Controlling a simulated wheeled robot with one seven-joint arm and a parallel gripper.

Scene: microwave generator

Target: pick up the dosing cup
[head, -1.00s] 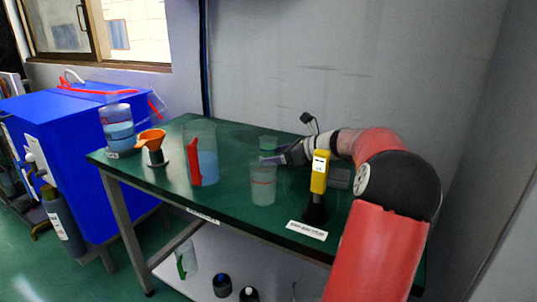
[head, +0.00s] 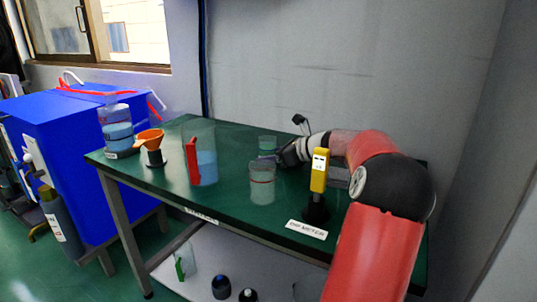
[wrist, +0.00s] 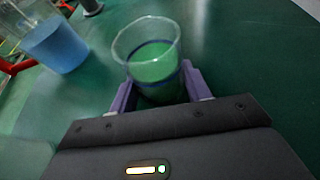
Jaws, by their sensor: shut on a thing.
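The dosing cup (head: 267,143) is a small clear cup near the back of the green table, behind a larger clear beaker. In the wrist view the cup (wrist: 148,62) has a round open rim and a blue line around it, and green shows through its wall. My gripper (wrist: 154,88) is shut on it, with one purple finger on each side of its lower part. In the head view my gripper (head: 279,155) reaches the cup from the right. The cup looks about upright; I cannot tell whether its base touches the table.
The larger clear beaker (head: 262,184) stands in front of the cup. A yellow meter (head: 319,170) on a dark stand is in front of my arm. A pitcher with blue liquid (head: 206,166), an orange funnel (head: 149,136) and a blue-filled container (head: 117,133) stand to the left.

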